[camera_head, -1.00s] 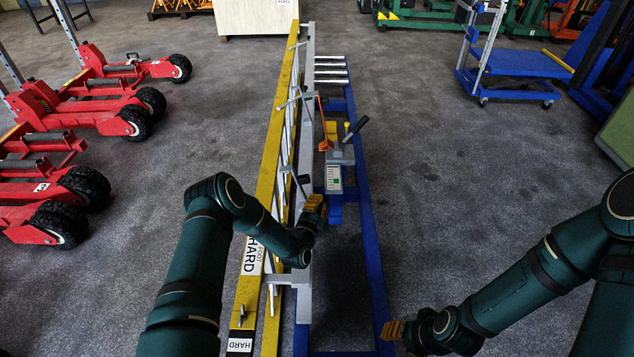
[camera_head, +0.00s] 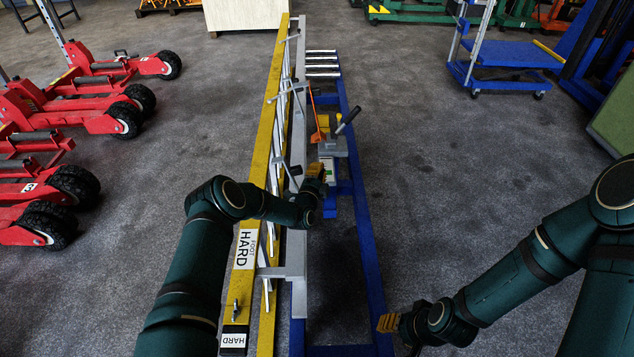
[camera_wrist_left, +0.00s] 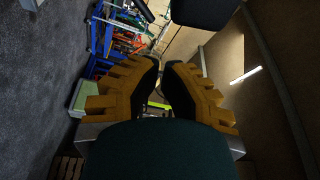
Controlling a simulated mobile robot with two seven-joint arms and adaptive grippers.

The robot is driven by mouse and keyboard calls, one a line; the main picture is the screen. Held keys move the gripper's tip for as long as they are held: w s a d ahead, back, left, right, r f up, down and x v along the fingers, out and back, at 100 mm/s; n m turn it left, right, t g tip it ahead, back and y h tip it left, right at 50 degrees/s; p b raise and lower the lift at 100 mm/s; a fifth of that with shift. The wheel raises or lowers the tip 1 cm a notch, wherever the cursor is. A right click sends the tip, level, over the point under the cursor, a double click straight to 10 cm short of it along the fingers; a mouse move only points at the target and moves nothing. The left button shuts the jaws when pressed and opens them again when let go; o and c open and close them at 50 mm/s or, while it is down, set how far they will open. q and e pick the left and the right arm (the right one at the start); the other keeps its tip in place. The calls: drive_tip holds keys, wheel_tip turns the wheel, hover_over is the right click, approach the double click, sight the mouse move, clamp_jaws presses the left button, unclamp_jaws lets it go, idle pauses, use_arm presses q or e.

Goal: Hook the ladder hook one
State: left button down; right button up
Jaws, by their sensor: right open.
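The yellow ladder (camera_head: 264,140) with "HARD" labels stands on edge, running away from me in the head view. A grey rail (camera_head: 298,120) runs along its right side, with several small grey hook-like arms between them, one of them (camera_head: 294,88) past my gripper. I cannot tell which is hook one. My left gripper (camera_head: 317,172) is beside the rail's right side, partly hiding it; contact is unclear. The left wrist view shows its yellow-toothed fingers (camera_wrist_left: 163,75) close together; whether they hold anything is unclear. My right gripper (camera_head: 388,323) is open and low by the blue frame.
A blue frame (camera_head: 368,245) with a grey block and black-handled lever (camera_head: 347,122) lies right of the rail. Red wheeled jacks (camera_head: 100,105) stand at left. A blue trolley (camera_head: 505,78) is at back right. Floor at right is mostly clear.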

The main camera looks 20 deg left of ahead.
use_arm(q)
drive_tip(key=shift+s+a+f, duration=0.15)
drive_tip(key=shift+a, duration=0.4)
drive_tip(key=shift+s+a+f, duration=0.1)
drive_tip(key=shift+s+a, duration=0.1)
drive_tip(key=shift+a, duration=0.35)
drive_tip(key=shift+s+a+f, duration=0.15)
drive_tip(key=shift+a, duration=0.4)
use_arm(e)
drive_tip(key=shift+f, duration=0.15)
use_arm(q)
drive_tip(key=shift+a, duration=0.1)
